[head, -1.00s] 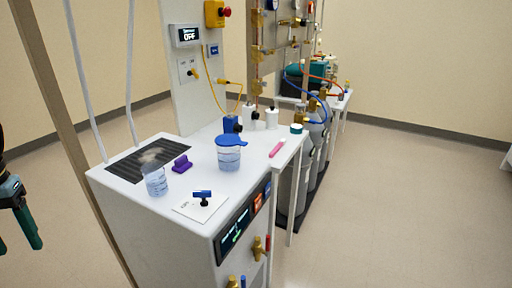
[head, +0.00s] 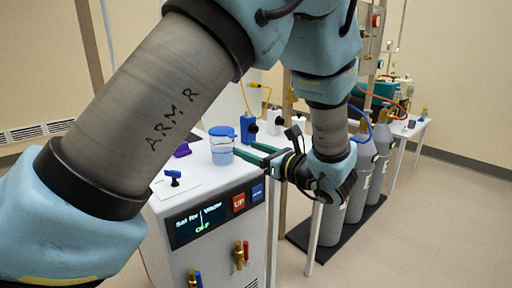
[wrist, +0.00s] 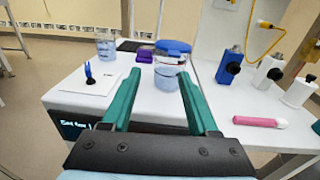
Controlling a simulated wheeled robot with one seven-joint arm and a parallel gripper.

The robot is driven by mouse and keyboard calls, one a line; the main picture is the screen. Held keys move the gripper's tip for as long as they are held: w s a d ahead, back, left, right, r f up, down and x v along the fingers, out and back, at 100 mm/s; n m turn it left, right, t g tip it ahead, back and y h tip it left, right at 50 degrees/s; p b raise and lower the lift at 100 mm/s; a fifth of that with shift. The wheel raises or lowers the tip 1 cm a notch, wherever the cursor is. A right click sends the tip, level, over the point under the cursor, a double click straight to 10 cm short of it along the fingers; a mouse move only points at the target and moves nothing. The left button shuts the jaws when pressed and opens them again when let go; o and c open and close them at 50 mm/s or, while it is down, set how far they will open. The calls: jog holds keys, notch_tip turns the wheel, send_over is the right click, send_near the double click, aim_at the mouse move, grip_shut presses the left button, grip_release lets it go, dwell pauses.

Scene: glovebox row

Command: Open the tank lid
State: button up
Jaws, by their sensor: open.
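The tank is a clear cup of bluish liquid (head: 222,154) on the white cabinet top, with a blue lid (head: 221,131) lying flat over its mouth. In the wrist view the tank (wrist: 167,74) and its lid (wrist: 173,46) are straight ahead, beyond my fingertips. My gripper (head: 248,150) has green fingers spread apart with nothing between them. It points at the tank from the right in the head view, a little short of it. In the wrist view the gripper (wrist: 159,76) frames the tank's lower part, and the lid appears above the fingertips.
Gas cylinders (head: 332,212) stand beside the cabinet.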

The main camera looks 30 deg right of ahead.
jog(key=s+d, duration=0.1)
jog(key=d, duration=0.1)
jog(key=p, duration=0.2)
send_near(224, 132)
jog(key=shift+m+t+h, duration=0.3)
jog(key=shift+m+h, duration=0.1)
jog(key=w, duration=0.5)
jog(key=shift+a+f, duration=0.4)
jog(key=shift+c, duration=0.3)
grip_shut()
